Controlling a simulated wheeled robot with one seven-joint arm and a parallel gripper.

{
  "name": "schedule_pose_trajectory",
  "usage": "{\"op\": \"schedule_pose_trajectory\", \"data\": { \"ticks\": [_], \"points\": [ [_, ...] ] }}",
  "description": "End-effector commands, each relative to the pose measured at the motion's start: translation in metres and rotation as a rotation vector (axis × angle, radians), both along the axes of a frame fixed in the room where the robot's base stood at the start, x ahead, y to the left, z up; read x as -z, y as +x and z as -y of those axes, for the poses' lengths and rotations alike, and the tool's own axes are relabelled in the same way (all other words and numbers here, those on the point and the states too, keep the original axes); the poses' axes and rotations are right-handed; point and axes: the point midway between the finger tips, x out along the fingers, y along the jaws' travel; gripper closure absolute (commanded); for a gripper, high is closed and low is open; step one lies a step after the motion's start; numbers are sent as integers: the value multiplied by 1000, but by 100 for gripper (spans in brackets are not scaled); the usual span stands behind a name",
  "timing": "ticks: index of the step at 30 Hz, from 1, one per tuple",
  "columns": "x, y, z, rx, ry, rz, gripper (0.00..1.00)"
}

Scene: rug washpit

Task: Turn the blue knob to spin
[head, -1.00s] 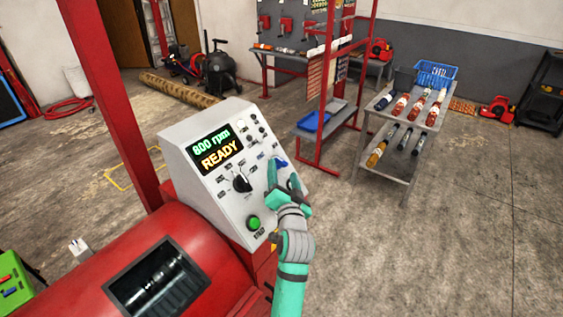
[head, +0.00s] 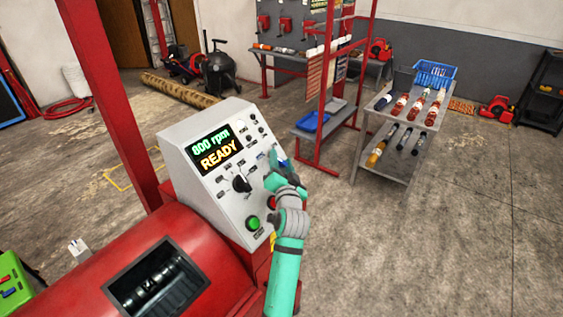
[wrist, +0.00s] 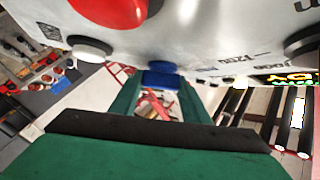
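The blue knob (wrist: 160,75) sticks out from the grey control panel (head: 190,160), at its right side. In the wrist view the knob sits between the tips of my gripper (wrist: 160,84), one green finger on each side. The fingers are apart, and I cannot make out firm contact with the knob. In the head view my gripper (head: 284,165) is at the panel's right edge and mostly covers the knob. The panel's screen (head: 216,148) reads "800 rpm READY".
A black dial (head: 241,183), a green button (head: 253,223) and a red button (wrist: 112,10) sit close by on the panel. The red drum machine (head: 80,270) with its window lies at lower left. A grey trolley (head: 385,178) stands farther right.

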Motion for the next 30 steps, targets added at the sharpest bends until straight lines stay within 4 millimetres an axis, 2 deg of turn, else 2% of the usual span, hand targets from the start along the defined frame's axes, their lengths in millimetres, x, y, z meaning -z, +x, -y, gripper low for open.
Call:
{"op": "schedule_pose_trajectory", "data": {
  "ticks": [14,30],
  "points": [
    [-1,0,-2,52,37,-53,80],
    [-2,0,-2,340,241,-330,80]
  ]
}}
